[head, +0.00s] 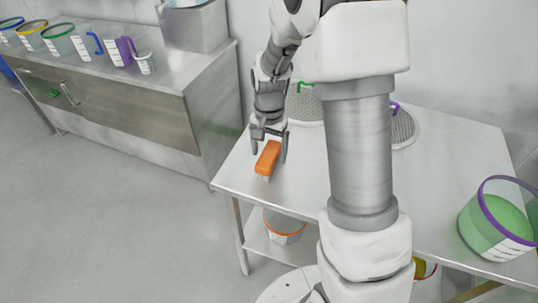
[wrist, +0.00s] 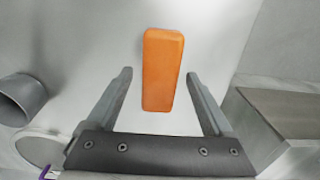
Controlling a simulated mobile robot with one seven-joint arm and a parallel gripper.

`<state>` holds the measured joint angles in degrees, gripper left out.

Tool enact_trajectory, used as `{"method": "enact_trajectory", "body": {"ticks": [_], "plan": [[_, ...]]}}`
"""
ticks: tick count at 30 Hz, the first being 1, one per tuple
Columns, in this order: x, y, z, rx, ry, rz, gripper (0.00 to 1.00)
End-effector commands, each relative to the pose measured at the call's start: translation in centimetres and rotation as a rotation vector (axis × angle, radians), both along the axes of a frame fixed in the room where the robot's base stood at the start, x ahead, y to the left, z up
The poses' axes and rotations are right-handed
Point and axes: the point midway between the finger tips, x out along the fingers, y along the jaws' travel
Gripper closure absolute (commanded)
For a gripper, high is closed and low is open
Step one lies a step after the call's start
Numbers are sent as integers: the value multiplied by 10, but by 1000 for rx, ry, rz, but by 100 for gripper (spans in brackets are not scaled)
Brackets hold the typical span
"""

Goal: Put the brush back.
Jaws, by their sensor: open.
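The brush (head: 267,158) has an orange block back and pale bristles on its underside. It lies bristles down near the left front corner of the steel table (head: 300,198). My gripper (head: 268,150) is open just above the brush in the head view. In the wrist view, the brush (wrist: 162,68) shows lengthwise beyond and between the two open fingers (wrist: 158,78), with a gap on each side. The fingers do not touch it there. No holder or hook for the brush can be made out for certain.
A purple-rimmed clear tub (head: 497,222) with green contents stands at the table's right. Two round sieves sit at the back, partly behind my arm. An orange-rimmed bucket (head: 285,228) is on the lower shelf. A steel cabinet (head: 120,100) at left carries several colour-rimmed jugs.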

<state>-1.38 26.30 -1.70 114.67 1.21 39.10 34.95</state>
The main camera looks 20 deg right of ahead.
Motion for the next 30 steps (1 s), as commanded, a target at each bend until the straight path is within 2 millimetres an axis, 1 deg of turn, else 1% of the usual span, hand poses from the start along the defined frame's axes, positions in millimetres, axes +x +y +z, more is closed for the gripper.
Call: {"method": "enact_trajectory", "body": {"ticks": [1, 3, 9, 12, 17, 19, 23, 27, 30], "plan": [[1, 0, 15, 0, -6, 0, 14], [2, 0, 31, 0, -7, 1, 14], [1, 0, 71, 0, -5, 1, 14], [1, 0, 84, 0, -4, 0, 14], [-1, 0, 97, 0, -5, 4, 14], [-4, 0, 106, 1, -18, 16, 14], [-20, 0, 133, 2, -68, 74, 14], [-50, 0, 169, -2, -144, 169, 14], [-74, 0, 189, -13, -198, 238, 14]]}}
